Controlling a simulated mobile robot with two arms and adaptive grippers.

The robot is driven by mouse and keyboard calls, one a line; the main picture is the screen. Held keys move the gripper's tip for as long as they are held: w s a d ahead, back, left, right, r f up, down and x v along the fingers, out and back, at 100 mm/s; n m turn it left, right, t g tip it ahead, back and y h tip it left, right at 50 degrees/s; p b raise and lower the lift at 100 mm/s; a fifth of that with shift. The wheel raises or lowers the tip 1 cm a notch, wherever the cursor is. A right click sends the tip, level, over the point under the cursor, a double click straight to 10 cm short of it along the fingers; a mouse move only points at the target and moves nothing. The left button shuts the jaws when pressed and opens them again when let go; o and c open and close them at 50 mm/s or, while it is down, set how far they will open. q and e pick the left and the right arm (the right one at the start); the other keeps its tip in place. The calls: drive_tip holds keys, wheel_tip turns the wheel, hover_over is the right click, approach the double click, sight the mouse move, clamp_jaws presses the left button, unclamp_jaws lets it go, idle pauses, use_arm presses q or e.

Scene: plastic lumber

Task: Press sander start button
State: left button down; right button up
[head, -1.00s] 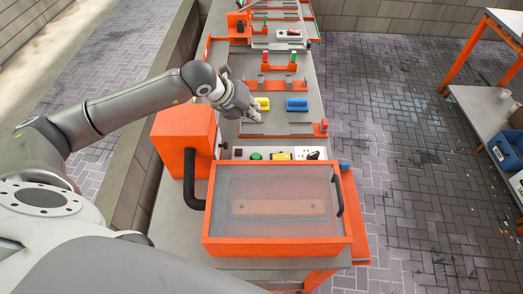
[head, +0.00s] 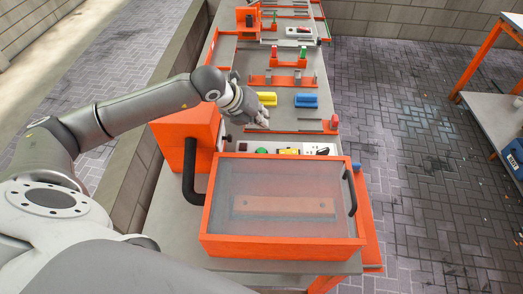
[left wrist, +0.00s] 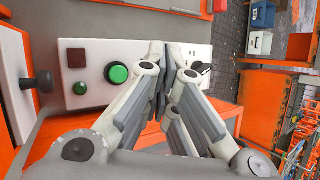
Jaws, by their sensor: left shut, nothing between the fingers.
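The sander is an orange box with a clear lid (head: 280,190) in the head view. Behind the lid is a pale control panel (head: 245,147) with a green button (head: 261,150), partly cut off by the lid's edge. In the left wrist view the green round button (left wrist: 118,73) sits on the white panel (left wrist: 100,48), beside a dark red square (left wrist: 77,59) and a small green light (left wrist: 79,88). My left gripper (head: 263,122) is shut and empty, just beyond the panel. Its fingers (left wrist: 161,55) appear right of the button, apart from it. My right gripper is not in view.
An orange housing (head: 185,150) with a black pipe stands left of the lid. Yellow (head: 266,98) and blue (head: 306,101) blocks lie on the bench beyond the gripper. A shelf table (head: 495,120) stands at the right. Paved floor between is free.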

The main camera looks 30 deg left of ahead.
use_arm(q)
drive_tip(key=shift+f, duration=0.1)
drive_tip(key=b, duration=0.4)
hover_over(261, 148)
wheel_tip(261, 148, down, 8)
drive_tip(key=shift+r, duration=0.15)
drive_tip(key=shift+f+b, duration=0.55)
idle(0.6)
drive_tip(key=shift+f+b, duration=0.35)
drive_tip(key=shift+b, duration=0.25)
